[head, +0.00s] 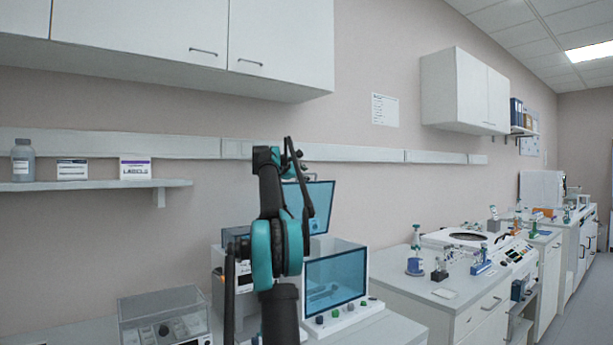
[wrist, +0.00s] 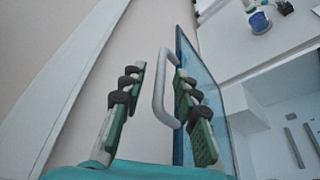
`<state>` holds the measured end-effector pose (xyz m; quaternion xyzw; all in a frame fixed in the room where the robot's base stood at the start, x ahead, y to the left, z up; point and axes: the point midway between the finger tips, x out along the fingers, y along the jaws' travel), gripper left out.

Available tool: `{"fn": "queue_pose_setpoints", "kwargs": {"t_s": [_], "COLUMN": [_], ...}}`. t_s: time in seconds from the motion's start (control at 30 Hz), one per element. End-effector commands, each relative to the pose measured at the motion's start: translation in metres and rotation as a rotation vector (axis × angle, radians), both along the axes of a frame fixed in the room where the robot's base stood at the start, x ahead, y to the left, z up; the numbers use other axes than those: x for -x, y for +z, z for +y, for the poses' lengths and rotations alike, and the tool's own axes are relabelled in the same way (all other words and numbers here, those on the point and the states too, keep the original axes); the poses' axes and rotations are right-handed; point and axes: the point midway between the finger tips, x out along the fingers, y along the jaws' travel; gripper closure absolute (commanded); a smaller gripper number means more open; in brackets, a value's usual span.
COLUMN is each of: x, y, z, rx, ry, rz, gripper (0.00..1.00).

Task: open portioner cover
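The portioner (head: 345,316) is a white bench machine with a blue see-through front window, right of my arm in the head view. Its blue see-through cover (head: 318,205) stands raised and tilted above the body, partly hidden by my arm. In the wrist view, the blue cover (wrist: 207,82) is seen nearly edge-on, with a pale loop handle (wrist: 159,92) on its left side. My gripper (wrist: 160,72) is open, its green, dark-padded fingers on either side of the handle bar. A gap shows left of the bar; contact on the right cannot be told. The head view does not show the fingers clearly.
A clear-lidded grey box (head: 163,312) stands on the bench at the lower left. A wall shelf (head: 95,185) holds a bottle and small boxes. The right bench (head: 402,285) carries small stands and a round device. Wall cabinets (head: 280,45) hang above.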

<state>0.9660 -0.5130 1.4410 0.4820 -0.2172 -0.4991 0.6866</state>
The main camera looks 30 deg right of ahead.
Motion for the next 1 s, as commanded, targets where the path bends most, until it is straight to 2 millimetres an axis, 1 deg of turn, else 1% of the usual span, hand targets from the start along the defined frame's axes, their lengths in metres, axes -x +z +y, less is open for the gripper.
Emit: {"fn": "queue_pose_setpoints", "kwargs": {"t_s": [0.03, 0.3, 0.5, 0.7, 1.0], "x": [0.003, 0.024, 0.036, 0.041, 0.041], "y": [0.002, 0.011, 0.016, 0.018, 0.018], "z": [0.008, 0.055, 0.081, 0.089, 0.090], "rx": [0.001, -0.001, 0.000, 0.000, 0.000], "ry": [0.002, 0.003, 0.002, 0.000, 0.000], "rz": [0.000, 0.000, 0.000, 0.000, 0.000], "gripper": [0.69, 0.69, 0.69, 0.69, 0.69]}}
